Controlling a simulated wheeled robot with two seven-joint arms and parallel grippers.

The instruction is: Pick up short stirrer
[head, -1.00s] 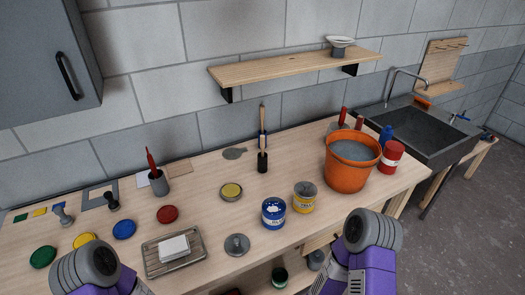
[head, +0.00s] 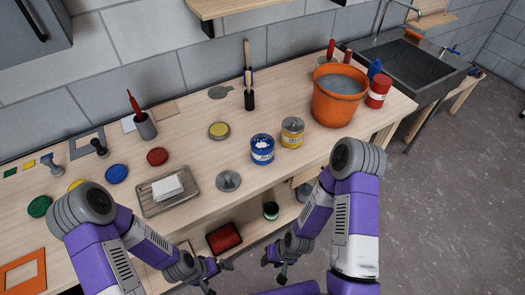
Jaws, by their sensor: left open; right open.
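I cannot tell for sure which item is the short stirrer. A dark holder (head: 249,101) at the back of the bench has upright wooden sticks (head: 247,55) at it, one taller than the other. A grey cup (head: 146,127) further left holds a leaning red-handled tool (head: 133,102). My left gripper (head: 221,277) is open and empty in front of the bench, low in the view. My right gripper (head: 272,271) is open and empty to its right. Both are well apart from the holder and the cup.
An orange bucket (head: 324,108) of grey contents stands at the right, beside a red can (head: 378,92). Blue (head: 262,150) and yellow (head: 292,133) paint cans stand mid-bench. A wire tray (head: 154,209) holds a white block. A shelf below holds a red tray (head: 223,238).

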